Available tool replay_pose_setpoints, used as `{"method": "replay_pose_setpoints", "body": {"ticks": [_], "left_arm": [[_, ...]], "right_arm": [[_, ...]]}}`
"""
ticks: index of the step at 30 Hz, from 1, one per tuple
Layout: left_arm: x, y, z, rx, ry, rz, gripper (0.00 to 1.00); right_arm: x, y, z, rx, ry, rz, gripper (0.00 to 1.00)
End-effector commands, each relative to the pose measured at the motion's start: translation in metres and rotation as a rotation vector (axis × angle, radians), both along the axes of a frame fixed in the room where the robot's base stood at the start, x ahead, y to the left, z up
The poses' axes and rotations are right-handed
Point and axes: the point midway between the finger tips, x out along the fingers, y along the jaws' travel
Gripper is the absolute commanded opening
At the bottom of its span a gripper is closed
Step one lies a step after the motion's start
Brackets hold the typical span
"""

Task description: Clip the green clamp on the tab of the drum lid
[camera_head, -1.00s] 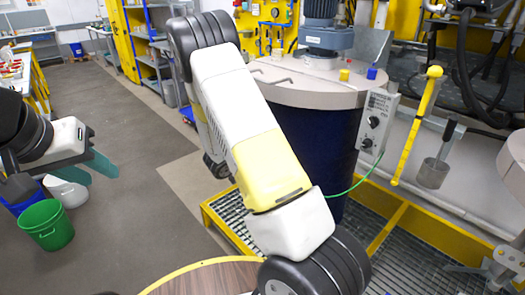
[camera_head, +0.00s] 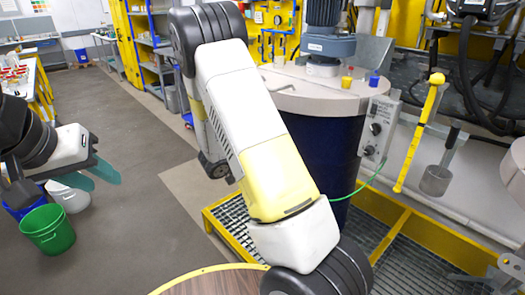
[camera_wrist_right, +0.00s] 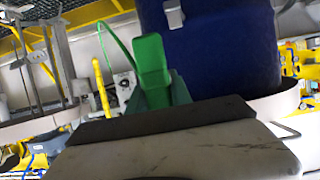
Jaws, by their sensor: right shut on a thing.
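The green clamp (camera_wrist_right: 151,68) stands up between the teal fingers of my right gripper (camera_wrist_right: 165,92) in the right wrist view, and that gripper is shut on it. The blue drum (camera_wrist_right: 222,42) is behind it, and the pale lid (camera_wrist_right: 285,103) shows at the right. In the head view the drum (camera_head: 322,150) stands beyond my right arm, its round lid (camera_head: 315,92) on top. My right arm hides the right gripper and the clamp there. I cannot make out the tab clearly. My left gripper (camera_head: 96,176) is empty at the left, its teal fingers apart.
A yellow clamp (camera_head: 347,77) and a blue clamp (camera_head: 374,78) sit on the lid near a motor (camera_head: 324,42). A control box (camera_head: 378,128) is beside the drum. A green bucket (camera_head: 48,229) stands on the floor, and a round table edge (camera_head: 205,273) is in front.

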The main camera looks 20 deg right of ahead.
Motion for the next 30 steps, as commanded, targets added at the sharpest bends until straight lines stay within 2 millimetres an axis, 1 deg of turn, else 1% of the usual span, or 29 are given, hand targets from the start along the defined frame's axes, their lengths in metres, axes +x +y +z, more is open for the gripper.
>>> {"method": "replay_pose_setpoints", "body": {"ticks": [3, 21, 25, 30], "left_arm": [[0.0, 0.0, 0.0, 0.0, 0.0, 0.0, 0.36], [0.0, 0.0, 0.0, 0.0, 0.0, 0.0, 0.36], [0.0, 0.0, 0.0, 0.0, 0.0, 0.0, 0.36], [0.0, 0.0, 0.0, 0.0, 0.0, 0.0, 0.36]], "right_arm": [[-0.005, 0.014, 0.0, 0.0, 0.0, 0.002, 0.0], [-0.033, 0.081, 0.0, 0.0, 0.0, 0.002, 0.0], [-0.038, 0.091, 0.0, 0.0, 0.001, 0.001, 0.0], [-0.039, 0.094, 0.0, 0.0, 0.0, 0.0, 0.0]]}}
